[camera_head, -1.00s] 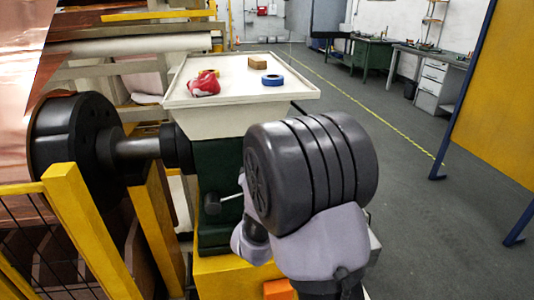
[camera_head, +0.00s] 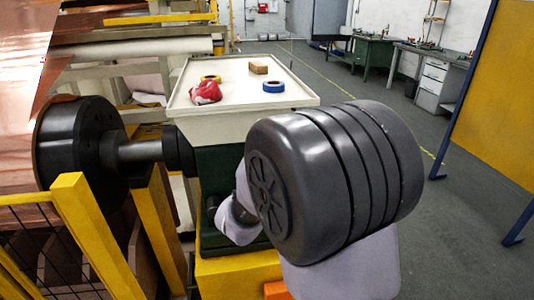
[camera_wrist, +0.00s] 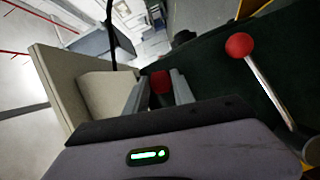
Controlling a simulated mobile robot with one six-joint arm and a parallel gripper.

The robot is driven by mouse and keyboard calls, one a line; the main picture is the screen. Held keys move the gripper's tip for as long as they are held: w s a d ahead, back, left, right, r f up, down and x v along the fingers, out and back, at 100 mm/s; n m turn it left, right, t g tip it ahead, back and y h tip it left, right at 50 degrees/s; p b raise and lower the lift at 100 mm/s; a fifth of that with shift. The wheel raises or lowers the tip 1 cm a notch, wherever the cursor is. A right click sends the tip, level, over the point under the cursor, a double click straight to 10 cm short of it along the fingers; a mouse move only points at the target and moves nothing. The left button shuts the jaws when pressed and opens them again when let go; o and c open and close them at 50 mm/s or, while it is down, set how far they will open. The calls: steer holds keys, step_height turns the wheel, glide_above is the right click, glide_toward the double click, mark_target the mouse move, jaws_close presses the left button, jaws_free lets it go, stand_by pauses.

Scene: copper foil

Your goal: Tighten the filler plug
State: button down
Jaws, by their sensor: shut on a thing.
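A dark red, knob-like thing (camera_wrist: 161,84), which looks like the filler plug, sits between the two grey fingers of my gripper (camera_wrist: 160,90) in the wrist view. The fingers are shut on it, one on each side. How far it is seated cannot be told. In the head view my own arm hides the fingers and the plug. My wrist there is against the front of the dark green housing (camera_head: 220,165).
A lever with a red ball (camera_wrist: 240,45) and a bright rod stands right of my gripper. A cream tray (camera_head: 240,98) tops the housing, holding a red cloth (camera_head: 206,90), blue tape (camera_head: 273,86) and a block (camera_head: 258,68). A yellow guard (camera_head: 90,230) stands left; floor is free right.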

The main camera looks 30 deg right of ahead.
steer(key=m+t+y+p, duration=0.1)
steer(key=m+y, duration=0.3)
steer(key=m, duration=0.3)
steer(key=m+t+y+p, duration=0.1)
steer(key=m+y, duration=0.3)
steer(key=m, duration=0.3)
steer(key=d+m+t+y+p, duration=0.1)
steer(key=m+y, duration=0.3)
steer(key=m, duration=0.3)
steer(key=shift+s+m, duration=0.1)
steer(key=shift+m, duration=0.3)
steer(key=m+t+b, duration=0.1)
steer(key=m+b, duration=0.3)
steer(key=shift+f+m+t+y, duration=0.2)
steer(key=shift+m+t+y, duration=0.1)
steer(key=shift+m+t, duration=0.1)
steer(key=shift+r+m+t+b, duration=0.1)
steer(key=shift+m+t+b, duration=0.9)
steer(key=shift+m, duration=1.3)
steer(key=shift+h, duration=0.5)
